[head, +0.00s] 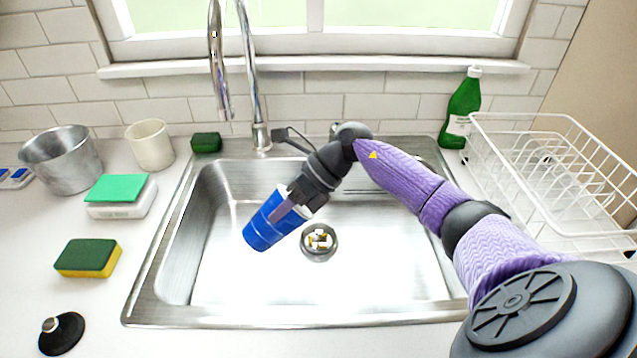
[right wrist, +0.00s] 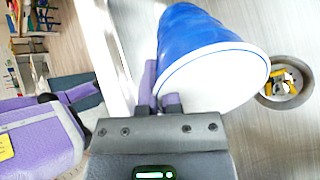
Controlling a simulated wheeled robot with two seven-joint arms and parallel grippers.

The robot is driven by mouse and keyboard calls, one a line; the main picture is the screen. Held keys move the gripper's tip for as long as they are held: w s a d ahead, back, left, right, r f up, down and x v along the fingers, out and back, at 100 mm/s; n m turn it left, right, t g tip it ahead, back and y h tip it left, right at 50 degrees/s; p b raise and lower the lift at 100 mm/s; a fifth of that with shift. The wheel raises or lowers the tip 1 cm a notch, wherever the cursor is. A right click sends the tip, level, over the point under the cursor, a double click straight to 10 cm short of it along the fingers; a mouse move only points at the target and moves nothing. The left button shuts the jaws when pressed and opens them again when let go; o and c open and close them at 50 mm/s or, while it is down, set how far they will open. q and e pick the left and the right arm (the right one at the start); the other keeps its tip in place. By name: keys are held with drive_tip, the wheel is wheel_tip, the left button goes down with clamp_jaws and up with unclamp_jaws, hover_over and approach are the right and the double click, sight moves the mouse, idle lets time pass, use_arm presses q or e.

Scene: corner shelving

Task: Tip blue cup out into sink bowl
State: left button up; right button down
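The blue cup (head: 262,226) is held above the sink bowl (head: 385,272), tilted far over, with its blue base to the lower left and its white rim to the upper right. My right gripper (head: 284,211) is shut on it, with a purple finger along its side. In the right wrist view the cup (right wrist: 200,35) shows a plain white round end facing the camera, beside the gripper fingers (right wrist: 160,92). A round metal drain or small bowl (head: 305,252) on the sink floor holds several small yellow, white and dark pieces. My left gripper is out of view.
A tall faucet (head: 258,105) stands behind the sink. A white dish rack (head: 550,185) and green bottle (head: 461,112) are on the right. A metal pot (head: 65,160), white cup (head: 150,146), sponge (head: 88,257) and black stopper (head: 62,335) are on the left counter.

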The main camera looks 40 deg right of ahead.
drive_tip(key=shift+s+d+r+t+y+b, duration=0.15)
drive_tip(key=shift+d+y+b, duration=0.15)
drive_tip(key=shift+y+b, duration=0.3)
drive_tip(key=shift+w+d+r+t+y+b, duration=0.15)
drive_tip(key=shift+d+y+b, duration=0.2)
drive_tip(key=shift+b, duration=0.3)
drive_tip(key=shift+s+a+r, duration=0.1)
drive_tip(key=shift+a+r, duration=0.05)
drive_tip(key=shift+r, duration=0.05)
drive_tip(key=shift+s+d+r+y+b, duration=0.1)
drive_tip(key=shift+d+y+b, duration=0.15)
drive_tip(key=shift+y+b, duration=0.25)
drive_tip(key=shift+r, duration=0.15)
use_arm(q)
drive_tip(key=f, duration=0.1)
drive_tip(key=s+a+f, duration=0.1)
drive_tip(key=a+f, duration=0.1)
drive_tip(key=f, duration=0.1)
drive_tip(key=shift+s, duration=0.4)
use_arm(e)
drive_tip(key=shift+d+y, duration=0.1)
drive_tip(key=shift+y, duration=0.15)
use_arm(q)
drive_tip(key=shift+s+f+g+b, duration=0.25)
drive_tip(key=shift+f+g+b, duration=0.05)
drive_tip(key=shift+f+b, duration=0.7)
use_arm(e)
drive_tip(key=shift+s+d+r+y, duration=0.15)
drive_tip(key=shift+d+y, duration=0.35)
drive_tip(key=shift+d, duration=0.1)
